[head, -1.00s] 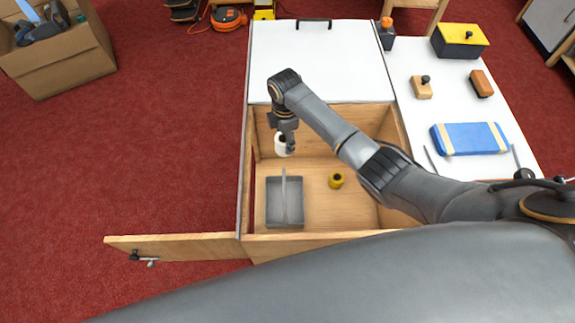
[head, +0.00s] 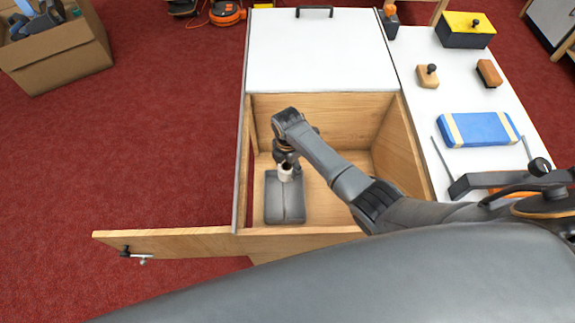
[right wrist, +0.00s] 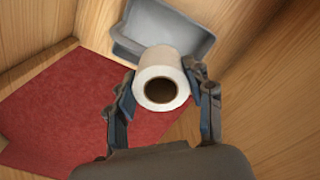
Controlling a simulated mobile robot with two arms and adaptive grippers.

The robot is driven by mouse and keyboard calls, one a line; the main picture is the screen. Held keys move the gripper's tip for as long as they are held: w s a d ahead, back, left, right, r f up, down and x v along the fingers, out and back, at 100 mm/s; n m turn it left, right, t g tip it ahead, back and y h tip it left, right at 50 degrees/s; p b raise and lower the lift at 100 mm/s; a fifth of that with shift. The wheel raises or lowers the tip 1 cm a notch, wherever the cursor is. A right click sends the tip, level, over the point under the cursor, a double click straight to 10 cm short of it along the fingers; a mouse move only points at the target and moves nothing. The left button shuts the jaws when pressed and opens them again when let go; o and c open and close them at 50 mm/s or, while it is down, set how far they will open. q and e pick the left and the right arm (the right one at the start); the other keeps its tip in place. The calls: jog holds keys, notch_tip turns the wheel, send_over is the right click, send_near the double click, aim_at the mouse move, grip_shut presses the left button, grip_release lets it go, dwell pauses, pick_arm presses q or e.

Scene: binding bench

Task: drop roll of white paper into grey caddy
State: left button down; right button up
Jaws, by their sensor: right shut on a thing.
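The roll of white paper (head: 285,174) is held between the fingers of my right gripper (head: 285,166), inside the open wooden cabinet. In the right wrist view the roll (right wrist: 160,61) sits between both fingers of the gripper (right wrist: 162,92), its hollow end facing the camera. The grey caddy (head: 284,207) stands on the cabinet floor, with a divider along its middle. In the head view the roll overlaps the caddy's far end; its height above is hard to tell. The caddy (right wrist: 150,22) also shows behind the roll in the right wrist view. My left gripper is not in view.
A white top (head: 320,55) lies behind the opening. A blue wrapped block (head: 480,130) lies on the bench at right.

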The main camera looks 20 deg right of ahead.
jog(key=shift+f, duration=0.4)
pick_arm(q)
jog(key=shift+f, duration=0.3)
pick_arm(e)
jog(key=shift+r, duration=0.1)
jog(key=o, duration=1.2)
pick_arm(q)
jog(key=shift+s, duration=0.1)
pick_arm(e)
notch_tip(320, 180, up, 12)
